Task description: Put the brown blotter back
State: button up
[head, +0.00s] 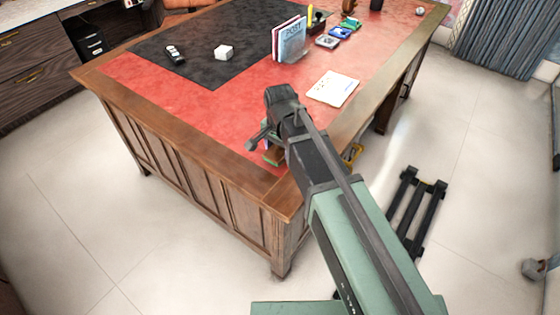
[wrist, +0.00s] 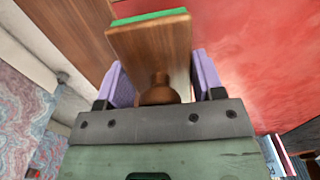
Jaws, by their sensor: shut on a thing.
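The brown blotter (wrist: 150,42) is a wooden block with a round knob and a green edge. In the wrist view my gripper (wrist: 161,80) is shut on it, with the purple finger pads on either side by the knob. In the head view my gripper (head: 264,147) is at the near corner of the desk (head: 180,110). Part of the blotter (head: 273,156) shows there, brown and green, mostly hidden behind my wrist. I cannot tell whether it touches the desk top.
A white notepad (head: 333,88) lies right of my arm on red leather. Upright books (head: 289,40) stand behind it, with several small items (head: 340,33) farther right. The red leather at front left is clear.

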aim_at(280, 155)
jog(key=shift+f+b, duration=0.85)
jog(key=shift+f, duration=0.8)
jog(key=o, duration=0.8)
jog(key=shift+r, duration=0.1)
jog(key=shift+o, duration=0.2)
notch_tip(280, 155, up, 13)
jog(key=p, duration=1.3)
jog(key=shift+f, duration=0.25)
jog(key=shift+f, duration=0.1)
jog(key=shift+s+d, duration=0.25)
jog(key=shift+d, duration=0.05)
jog(key=s+d+n, duration=0.7)
jog(key=s+d, duration=0.4)
jog(key=d, duration=0.5)
